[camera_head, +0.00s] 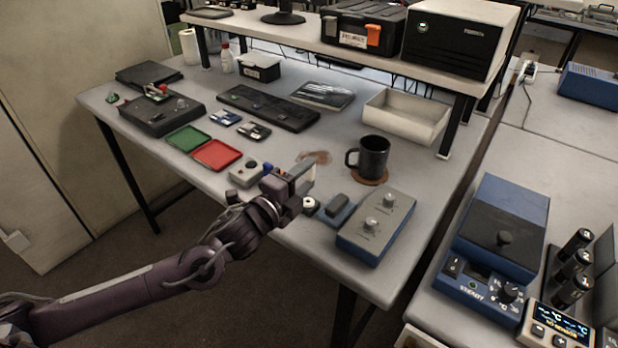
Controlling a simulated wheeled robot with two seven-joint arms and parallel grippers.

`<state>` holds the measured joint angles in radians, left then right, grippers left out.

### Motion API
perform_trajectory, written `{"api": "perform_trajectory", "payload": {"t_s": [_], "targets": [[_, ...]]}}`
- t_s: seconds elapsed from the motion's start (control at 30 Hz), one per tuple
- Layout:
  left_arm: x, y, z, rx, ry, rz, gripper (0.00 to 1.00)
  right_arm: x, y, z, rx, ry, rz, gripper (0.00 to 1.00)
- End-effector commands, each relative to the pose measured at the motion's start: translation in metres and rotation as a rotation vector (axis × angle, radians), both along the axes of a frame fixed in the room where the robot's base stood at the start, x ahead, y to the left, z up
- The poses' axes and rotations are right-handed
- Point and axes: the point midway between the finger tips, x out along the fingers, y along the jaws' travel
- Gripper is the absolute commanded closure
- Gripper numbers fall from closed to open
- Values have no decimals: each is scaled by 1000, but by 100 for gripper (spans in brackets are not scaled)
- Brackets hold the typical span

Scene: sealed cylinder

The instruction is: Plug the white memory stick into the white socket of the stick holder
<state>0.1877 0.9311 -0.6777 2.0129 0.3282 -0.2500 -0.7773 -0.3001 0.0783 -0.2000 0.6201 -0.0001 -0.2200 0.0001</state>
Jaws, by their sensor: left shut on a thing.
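My left gripper (303,179) is above the front edge of the table, with its jaws facing away from me. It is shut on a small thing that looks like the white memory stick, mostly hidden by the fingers. The stick holder cannot be made out for certain. Small units lie close to the gripper: a light grey block with a round top (245,173) to its left, a white round piece (310,205) just below it, and a blue block with a dark top (338,207) to its right. A white socket is not clearly visible. My right gripper is not in view.
A grey-blue control box with two knobs (375,227) stands at the front right. A black mug (369,157) sits on a brown coaster behind it. Green (187,138) and red (216,154) trays lie left. A raised shelf (350,48) spans the back, with a cream bin (405,118) beneath.

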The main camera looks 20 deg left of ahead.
Motion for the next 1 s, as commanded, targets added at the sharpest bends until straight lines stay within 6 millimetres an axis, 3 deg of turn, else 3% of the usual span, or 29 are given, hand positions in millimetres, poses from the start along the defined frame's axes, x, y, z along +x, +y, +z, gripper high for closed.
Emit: {"api": "perform_trajectory", "payload": {"t_s": [0.27, 0.8, 1.0], "targets": [[0, 0, -6, 0, 1, -1, 75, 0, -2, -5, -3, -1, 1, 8], [0, -1, -52, 0, 1, -2, 75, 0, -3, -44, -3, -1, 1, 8], [0, -1, -59, 0, 1, -2, 75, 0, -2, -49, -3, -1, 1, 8]]}}
